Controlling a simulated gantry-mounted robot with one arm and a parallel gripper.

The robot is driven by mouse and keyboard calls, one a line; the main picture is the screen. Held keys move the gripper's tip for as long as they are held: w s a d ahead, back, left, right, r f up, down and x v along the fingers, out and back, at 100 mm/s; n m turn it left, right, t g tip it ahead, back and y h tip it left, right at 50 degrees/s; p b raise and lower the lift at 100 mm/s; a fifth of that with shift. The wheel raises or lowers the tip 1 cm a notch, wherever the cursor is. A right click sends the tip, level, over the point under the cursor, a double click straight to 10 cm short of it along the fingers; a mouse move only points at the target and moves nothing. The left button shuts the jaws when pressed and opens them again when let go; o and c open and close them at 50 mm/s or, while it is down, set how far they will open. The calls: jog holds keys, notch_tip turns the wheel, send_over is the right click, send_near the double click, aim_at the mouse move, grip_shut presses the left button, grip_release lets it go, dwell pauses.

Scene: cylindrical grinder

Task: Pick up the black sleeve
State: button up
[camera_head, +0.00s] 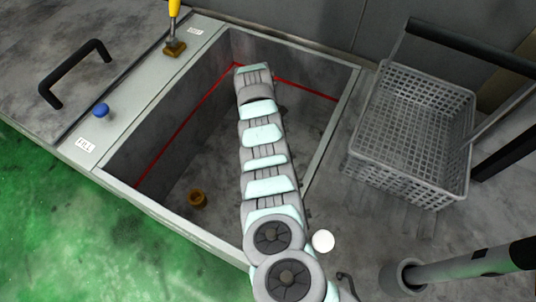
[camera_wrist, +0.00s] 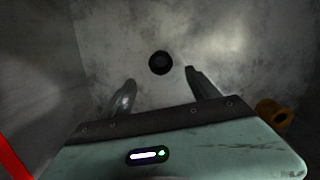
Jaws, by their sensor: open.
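The black sleeve (camera_wrist: 159,63) shows in the wrist view as a small dark round piece on the grey tank floor. It lies ahead of my gripper (camera_wrist: 158,88), between the lines of its two fingers and apart from both. My gripper is open with nothing between its fingers. In the head view my arm reaches down into the tank and hides both the gripper and the sleeve.
A brown ring-shaped part (camera_head: 198,199) lies on the tank floor, and also shows at the right in the wrist view (camera_wrist: 274,114). The tank's walls (camera_head: 170,150) carry a red line. A grey mesh basket (camera_head: 405,150) stands outside, to the right.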

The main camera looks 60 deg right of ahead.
jog(key=f+b, duration=0.1)
jog(key=f, duration=0.2)
jog(key=s+f+b, duration=0.1)
jog(key=f+b, duration=0.1)
jog(key=f, duration=0.2)
jog(key=f+b, duration=0.1)
jog(key=f, duration=0.2)
jog(key=shift+s+f+b, duration=0.2)
jog(key=shift+s+b, duration=0.05)
jog(key=shift+b, duration=0.05)
jog(key=shift+w+r, duration=0.1)
jog(key=shift+r, duration=0.05)
jog(key=shift+c, duration=0.5)
grip_shut()
